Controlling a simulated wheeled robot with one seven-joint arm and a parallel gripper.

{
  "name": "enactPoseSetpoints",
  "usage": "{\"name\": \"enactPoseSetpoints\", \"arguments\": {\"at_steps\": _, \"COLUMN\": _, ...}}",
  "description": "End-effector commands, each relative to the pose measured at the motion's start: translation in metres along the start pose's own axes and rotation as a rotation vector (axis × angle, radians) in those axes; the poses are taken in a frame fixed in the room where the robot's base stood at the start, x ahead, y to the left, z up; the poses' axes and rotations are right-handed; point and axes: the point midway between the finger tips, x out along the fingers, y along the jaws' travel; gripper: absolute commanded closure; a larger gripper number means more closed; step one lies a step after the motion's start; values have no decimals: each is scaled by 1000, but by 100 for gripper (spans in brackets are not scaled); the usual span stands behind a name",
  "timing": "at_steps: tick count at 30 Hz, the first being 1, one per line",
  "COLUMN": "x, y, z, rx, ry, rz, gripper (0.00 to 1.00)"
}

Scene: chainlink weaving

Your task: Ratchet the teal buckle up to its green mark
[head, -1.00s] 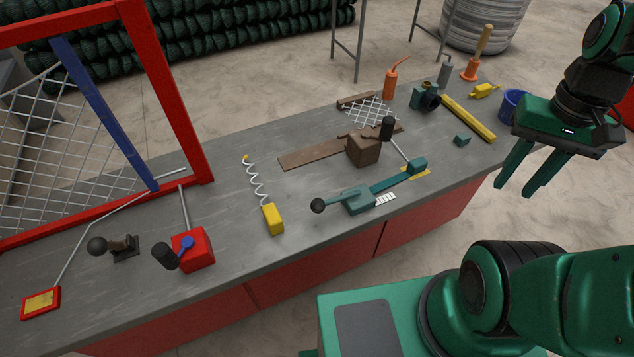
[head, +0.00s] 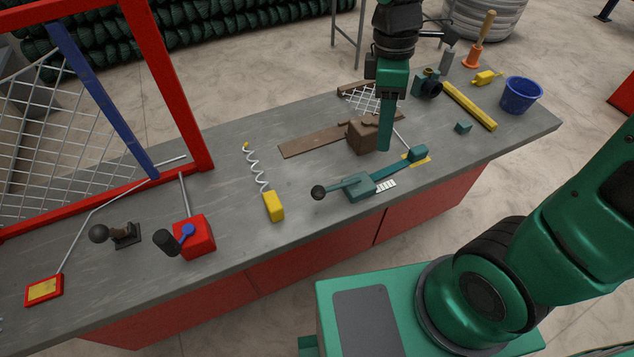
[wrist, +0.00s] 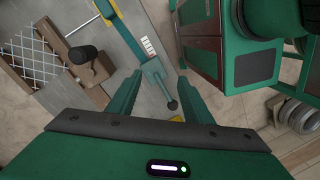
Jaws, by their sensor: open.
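The teal buckle (head: 360,187) lies on the grey bench near its front edge. Its lever ends in a black ball knob (head: 318,192) pointing left. A teal strap (head: 392,174) runs from it to a teal block (head: 417,153) on a yellow plate. A white marked scale (head: 386,185) lies beside the buckle; I cannot make out a green mark. My gripper (head: 385,147) hangs over the bench, fingers down, behind the strap in the head view. In the wrist view my gripper (wrist: 160,75) is open and empty, with the buckle (wrist: 154,68) and knob (wrist: 172,105) seen between its fingers.
A brown block (head: 361,136) with a black-handled lever stands close to my fingers, which partly hide it. A yellow block (head: 273,206) with a spring lies left of the buckle. A red block (head: 195,238) and a red frame (head: 170,90) are farther left. A blue bucket (head: 520,95) stands right.

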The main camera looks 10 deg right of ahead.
Motion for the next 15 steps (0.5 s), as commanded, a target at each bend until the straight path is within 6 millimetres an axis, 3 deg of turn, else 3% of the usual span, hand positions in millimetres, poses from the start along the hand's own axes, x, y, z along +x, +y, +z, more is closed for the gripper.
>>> {"name": "enactPoseSetpoints", "arguments": {"at_steps": 1, "x": 5, "y": -6, "z": -30, "rx": -160, "ry": -14, "rz": -10, "gripper": 54}}
{"name": "enactPoseSetpoints", "arguments": {"at_steps": 3, "x": 11, "y": -16, "z": -62, "rx": -359, "ry": -25, "rz": -22, "gripper": 54}}
{"name": "enactPoseSetpoints", "arguments": {"at_steps": 6, "x": 19, "y": -32, "z": -99, "rx": -584, "ry": -35, "rz": -37, "gripper": 54}}
{"name": "enactPoseSetpoints", "arguments": {"at_steps": 10, "x": 26, "y": -47, "z": -127, "rx": -766, "ry": -41, "rz": -51, "gripper": 54}}
{"name": "enactPoseSetpoints", "arguments": {"at_steps": 15, "x": 34, "y": -54, "z": -138, "rx": -841, "ry": -43, "rz": -57, "gripper": 54}}
